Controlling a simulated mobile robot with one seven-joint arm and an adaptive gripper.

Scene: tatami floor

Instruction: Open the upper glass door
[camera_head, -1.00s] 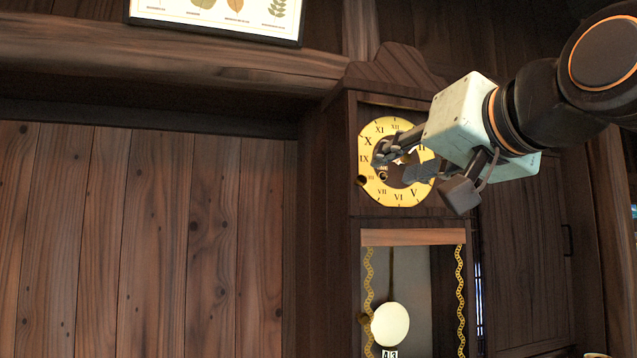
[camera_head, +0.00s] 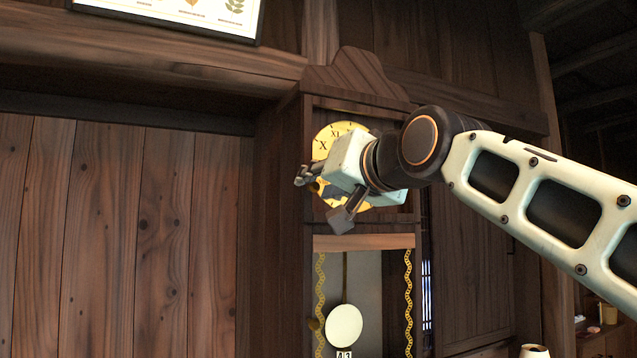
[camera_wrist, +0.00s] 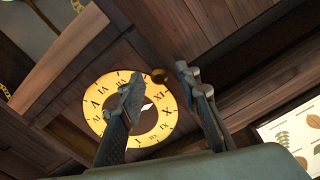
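The wall clock's upper door (camera_head: 312,207) covers a yellow dial (camera_head: 325,137) with Roman numerals and looks closed. Its small round brass knob (camera_head: 316,187) is at the door's left edge, partly behind my fingers in the head view. My gripper (camera_head: 303,176) is in front of the dial's left side. In the wrist view, my gripper (camera_wrist: 159,72) is open, and the knob (camera_wrist: 159,76) appears in the gap between the two fingers. One finger overlaps the dial (camera_wrist: 104,87). I cannot tell whether a finger touches the knob or how deep the gap is.
Below is the lower case with a pendulum (camera_head: 343,326), gold chains (camera_head: 408,300) and its own knob (camera_head: 314,325). A framed leaf picture (camera_head: 180,12) hangs upper left, above a wooden beam (camera_head: 150,55). The plank wall (camera_head: 110,240) at left is clear.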

